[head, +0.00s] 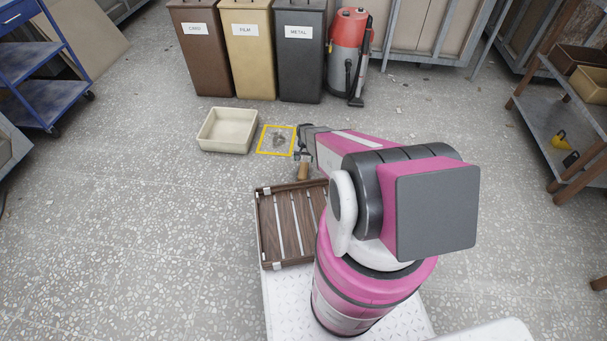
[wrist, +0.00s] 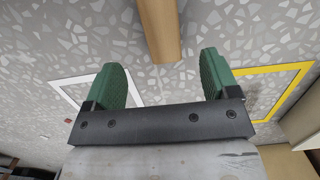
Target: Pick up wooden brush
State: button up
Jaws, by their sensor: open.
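A brown wooden piece, probably the brush (wrist: 160,28), enters the wrist view from the top middle. Its near end lies between the lines of my fingertips, a little beyond them, and the rest is cut off by the picture edge. In the head view a small tan wooden piece (head: 303,171), likely the same thing, shows just below my gripper (head: 305,148). No bristles show. In the wrist view my gripper (wrist: 162,72) has its two green fingers wide apart with nothing between them. I cannot tell its height above the floor.
A slatted wooden tray (head: 264,230) lies close in front of my arm. A cream bin (head: 228,131) and a yellow floor frame (head: 261,146) with grey debris lie left of my gripper. A white floor frame (wrist: 66,93) shows too. Bins and a red vacuum (head: 347,45) stand behind.

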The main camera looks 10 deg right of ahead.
aim_at(303, 170)
jog(key=f, duration=0.3)
jog(key=s+f, duration=0.1)
jog(key=f, duration=0.5)
jog(key=shift+s+a, duration=0.2)
jog(key=shift+a, duration=0.1)
jog(key=shift+r, duration=0.1)
jog(key=c, duration=1.1)
jog(key=shift+o, duration=0.2)
jog(key=shift+r, duration=0.5)
notch_tip(303, 170, up, 4)
jog(key=shift+s+f, duration=0.1)
jog(key=shift+f, duration=0.1)
jog(key=s+a+r, duration=0.6)
jog(key=s+a, duration=0.2)
jog(key=shift+r, duration=0.2)
